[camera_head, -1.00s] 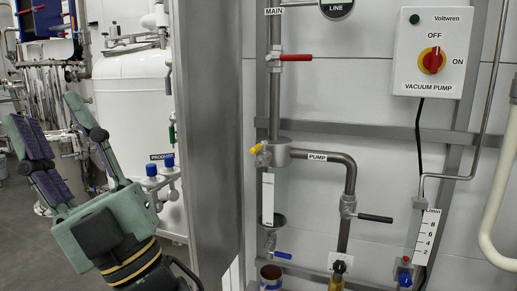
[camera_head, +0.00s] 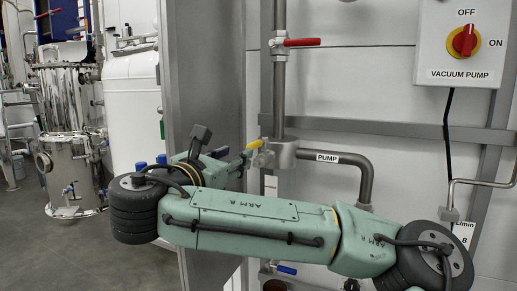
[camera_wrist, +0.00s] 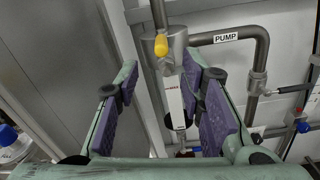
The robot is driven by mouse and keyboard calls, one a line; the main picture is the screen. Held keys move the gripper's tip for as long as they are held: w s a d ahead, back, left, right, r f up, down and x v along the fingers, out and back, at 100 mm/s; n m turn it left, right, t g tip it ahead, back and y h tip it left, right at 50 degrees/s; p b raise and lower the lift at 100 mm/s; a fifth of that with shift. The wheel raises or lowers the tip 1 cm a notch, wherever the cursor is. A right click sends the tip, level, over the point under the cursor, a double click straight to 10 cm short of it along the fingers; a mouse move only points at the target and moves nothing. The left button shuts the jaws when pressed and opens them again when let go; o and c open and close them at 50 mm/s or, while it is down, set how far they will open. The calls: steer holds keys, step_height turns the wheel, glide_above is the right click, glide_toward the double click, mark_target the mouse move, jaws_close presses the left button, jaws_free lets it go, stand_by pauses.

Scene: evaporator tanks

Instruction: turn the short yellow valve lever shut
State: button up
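The short yellow valve lever (camera_head: 254,146) sticks out from the pipe fitting (camera_head: 284,154) at the left end of the pipe labelled PUMP. In the wrist view the yellow lever (camera_wrist: 161,48) shows end-on, just beyond the fingertips and between them in the picture. My gripper (camera_wrist: 165,84) is open and empty, with one purple-padded finger on each side. In the head view my gripper (camera_head: 228,154) is close to the lever's left, partly hidden by my arm. I cannot tell whether a fingertip touches the lever.
A red lever (camera_head: 302,42) is on the upright pipe above, and a blue lever (camera_head: 287,269) is below. A grey metal pillar (camera_head: 205,80) stands close on the left. The vacuum pump switch box (camera_head: 463,45) is at the upper right.

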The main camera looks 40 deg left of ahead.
mark_target(255, 142)
steer(key=p+x, duration=0.3)
steer(key=x, duration=0.7)
steer(key=shift+w, duration=0.4)
jaws_close()
steer(key=shift+d, duration=0.1)
